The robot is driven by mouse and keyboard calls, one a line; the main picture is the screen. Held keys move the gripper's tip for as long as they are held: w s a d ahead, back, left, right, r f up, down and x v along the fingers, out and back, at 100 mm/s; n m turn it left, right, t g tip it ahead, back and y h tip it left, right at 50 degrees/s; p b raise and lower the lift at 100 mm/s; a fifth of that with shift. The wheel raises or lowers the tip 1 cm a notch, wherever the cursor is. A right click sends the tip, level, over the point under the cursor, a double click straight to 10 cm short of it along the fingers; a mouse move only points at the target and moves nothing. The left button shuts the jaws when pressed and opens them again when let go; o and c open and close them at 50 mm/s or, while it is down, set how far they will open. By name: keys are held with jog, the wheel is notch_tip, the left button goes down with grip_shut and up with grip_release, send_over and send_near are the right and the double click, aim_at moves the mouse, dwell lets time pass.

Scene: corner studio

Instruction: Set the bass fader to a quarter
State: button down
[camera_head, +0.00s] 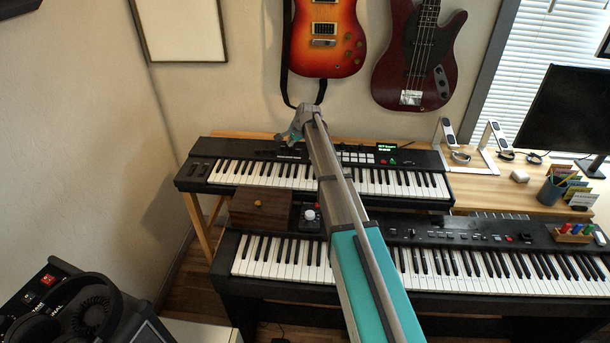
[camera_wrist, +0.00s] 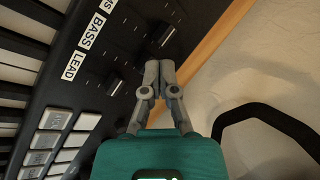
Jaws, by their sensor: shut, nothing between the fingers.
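The upper keyboard (camera_head: 250,172) carries the fader panel. In the wrist view a BASS label (camera_wrist: 92,31) sits between a LEAD label (camera_wrist: 74,66) and a partly cut-off one. My gripper (camera_wrist: 161,66) is shut and empty, its tips over the panel near its back edge, roughly in line with BASS. One dark fader cap (camera_wrist: 117,87) shows on the LEAD side, and another cap (camera_wrist: 166,36) just beyond my fingertips. The bass cap is not clearly seen; my fingers may hide it. In the head view my gripper (camera_head: 290,136) is at the keyboard's back edge; contact cannot be told.
A lower keyboard (camera_head: 470,265) stands in front. Guitars (camera_head: 325,35) hang on the wall behind. A monitor (camera_head: 565,110) stands at right.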

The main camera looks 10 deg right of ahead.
jog(key=shift+s+a, duration=0.2)
jog(key=shift+s, duration=0.4)
jog(key=shift+s+a, duration=0.2)
jog(key=shift+s, duration=0.35)
dwell(1.8)
jog(key=shift+r, duration=0.15)
jog(key=shift+r+p, duration=0.45)
jog(key=shift+p, duration=0.15)
jog(key=shift+r, duration=0.1)
notch_tip(320, 180, up, 7)
jog(key=p, duration=0.7)
dwell(0.3)
dwell(0.4)
jog(key=s+a+r+p, duration=0.1)
jog(key=s+a, duration=0.2)
jog(key=s, duration=0.6)
jog(key=s+a+r+p, duration=0.1)
jog(key=s+a, duration=0.2)
jog(key=s, duration=0.7)
jog(key=s+a+r+p, duration=0.1)
jog(key=s+a+p, duration=0.1)
jog(key=s, duration=0.7)
jog(key=shift+s+a+r, duration=0.3)
jog(key=shift+a+r, duration=0.1)
jog(key=shift+a, duration=0.25)
